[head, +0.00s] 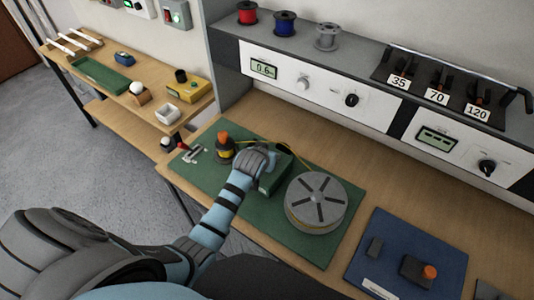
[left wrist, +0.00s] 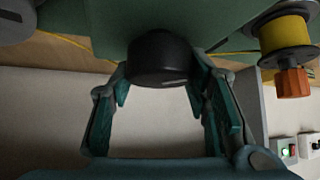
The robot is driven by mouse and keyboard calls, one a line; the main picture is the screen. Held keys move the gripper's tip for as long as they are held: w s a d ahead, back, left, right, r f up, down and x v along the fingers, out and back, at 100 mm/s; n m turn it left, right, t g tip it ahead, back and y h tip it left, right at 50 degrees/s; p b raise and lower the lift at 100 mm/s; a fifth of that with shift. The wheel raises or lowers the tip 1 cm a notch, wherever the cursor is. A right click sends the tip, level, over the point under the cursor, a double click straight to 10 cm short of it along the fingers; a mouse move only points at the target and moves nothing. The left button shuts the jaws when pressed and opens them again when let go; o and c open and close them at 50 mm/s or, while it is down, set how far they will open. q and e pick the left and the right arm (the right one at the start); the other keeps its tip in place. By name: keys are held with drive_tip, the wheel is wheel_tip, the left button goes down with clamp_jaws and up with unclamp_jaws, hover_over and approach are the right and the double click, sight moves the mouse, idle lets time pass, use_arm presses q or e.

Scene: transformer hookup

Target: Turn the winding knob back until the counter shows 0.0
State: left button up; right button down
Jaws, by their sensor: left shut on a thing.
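My left gripper (head: 262,158) reaches over the green winder box (head: 275,174) on the green mat. In the left wrist view the fingers of my left gripper (left wrist: 162,85) are closed on a round black knob (left wrist: 160,57) on the green box's face. A large grey reel (head: 316,200) stands right of the box. My right gripper is not in view.
A yellow wire spool with an orange knob (head: 224,139) stands left of the box. A blue mat (head: 400,245) with dark blocks lies to the right. A side bench (head: 120,80) holds trays and small parts. Bare bench shows behind the green mat.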

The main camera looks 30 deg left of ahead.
use_arm(q)
drive_tip(key=shift+n+g+y, duration=0.4)
drive_tip(key=shift+n+y, duration=0.8)
drive_tip(key=shift+n, duration=0.4)
drive_tip(key=o, duration=1.2)
drive_tip(key=shift+c, duration=0.2)
wheel_tip(320, 180, up, 10)
drive_tip(key=shift+r, duration=0.1)
